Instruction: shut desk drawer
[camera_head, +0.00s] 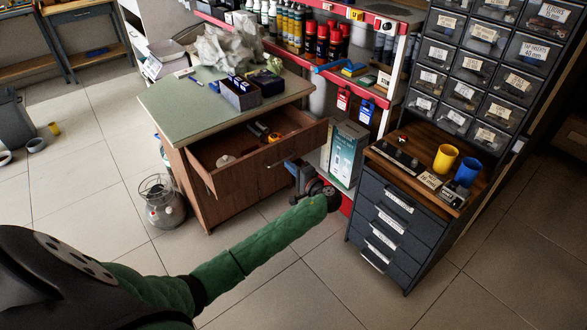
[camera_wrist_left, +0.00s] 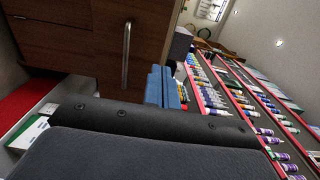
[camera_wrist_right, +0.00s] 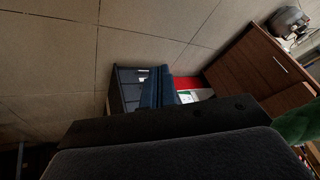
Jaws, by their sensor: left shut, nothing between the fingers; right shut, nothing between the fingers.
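The brown wooden desk (camera_head: 190,190) has its top drawer (camera_head: 228,180) pulled out, with tools and small items inside. Its bar handle (camera_head: 278,164) is on the drawer front; a bar handle (camera_wrist_left: 126,55) also shows in the left wrist view. My left gripper (camera_head: 293,168) is at the right part of the drawer front, just outside it; contact cannot be told. Its blue fingers (camera_wrist_left: 163,87) are together and empty. My right gripper (camera_wrist_right: 156,87) shows only in its wrist view, with fingers together and empty, over the floor and apart from the desk (camera_wrist_right: 250,65).
A dark drawer cabinet (camera_head: 363,220) with yellow and blue cups stands right of the desk. A red-edged shelf (camera_head: 310,72) with bottles and a tall box (camera_head: 347,150) are behind. The front floor is clear.

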